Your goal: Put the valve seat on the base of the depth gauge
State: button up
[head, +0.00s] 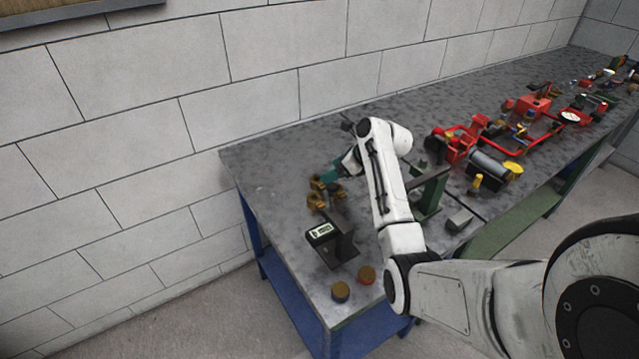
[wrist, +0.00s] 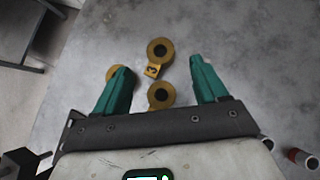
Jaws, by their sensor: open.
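Brass ring-shaped pieces, which look like valve seats, stand on the grey bench. In the wrist view one ring (wrist: 160,50) lies beyond my fingertips, with a small tab marked 3 beside it. A second ring (wrist: 160,95) is between my fingers, nearer the palm. A third ring (wrist: 113,72) is partly hidden behind the left finger. My gripper (wrist: 164,66) has teal fingers spread wide, holding nothing. In the head view it reaches down at the brass pieces (head: 316,202). The depth gauge (head: 323,232) has a lit display and a dark base (head: 338,257), with nothing visible on it.
A grey block (head: 459,219) and a dark green stand (head: 431,192) are right of my arm. Red pump parts (head: 460,143) fill the bench farther right.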

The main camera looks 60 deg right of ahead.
aim_at(319, 185)
jog(key=shift+x, duration=1)
jog(key=shift+f+x, duration=0.2)
jog(key=shift+x, duration=2.6)
jog(key=shift+s, duration=0.2)
jog(key=shift+c, duration=0.2)
grip_shut()
